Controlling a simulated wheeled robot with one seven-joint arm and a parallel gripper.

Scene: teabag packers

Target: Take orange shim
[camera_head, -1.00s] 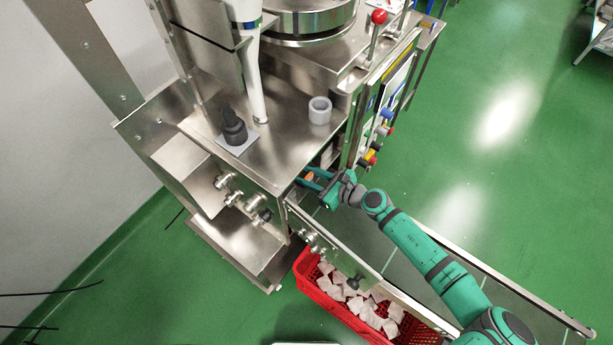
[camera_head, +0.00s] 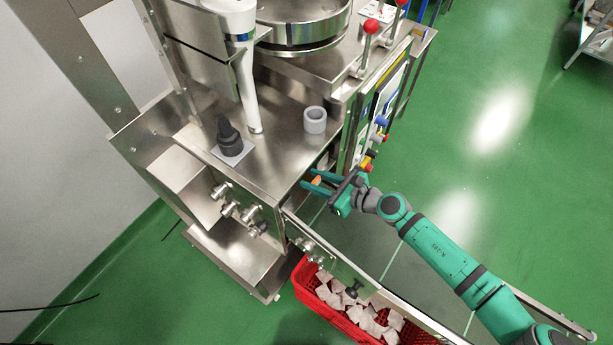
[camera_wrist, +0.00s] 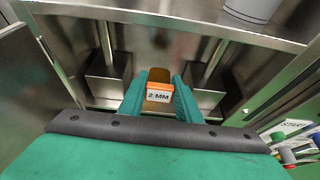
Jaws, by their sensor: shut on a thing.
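The orange shim (camera_wrist: 158,88) sits between my gripper's two teal fingers in the wrist view, with a white label reading "2 MM" facing the camera. My gripper (camera_wrist: 160,92) is shut on it. In the head view my gripper (camera_head: 316,183) is at the opening under the machine's steel top, and a small orange patch of the shim (camera_head: 317,180) shows between the fingers. A brownish strip shows just beyond the shim in the wrist view; I cannot tell whether it is part of it.
The steel machine (camera_head: 285,150) surrounds the gripper, with its top plate above. A grey ring (camera_head: 315,121) and a black fitting (camera_head: 229,138) stand on top. Coloured buttons (camera_head: 371,153) are close on the right. A red crate (camera_head: 343,325) of teabags stands below. Open green floor lies right.

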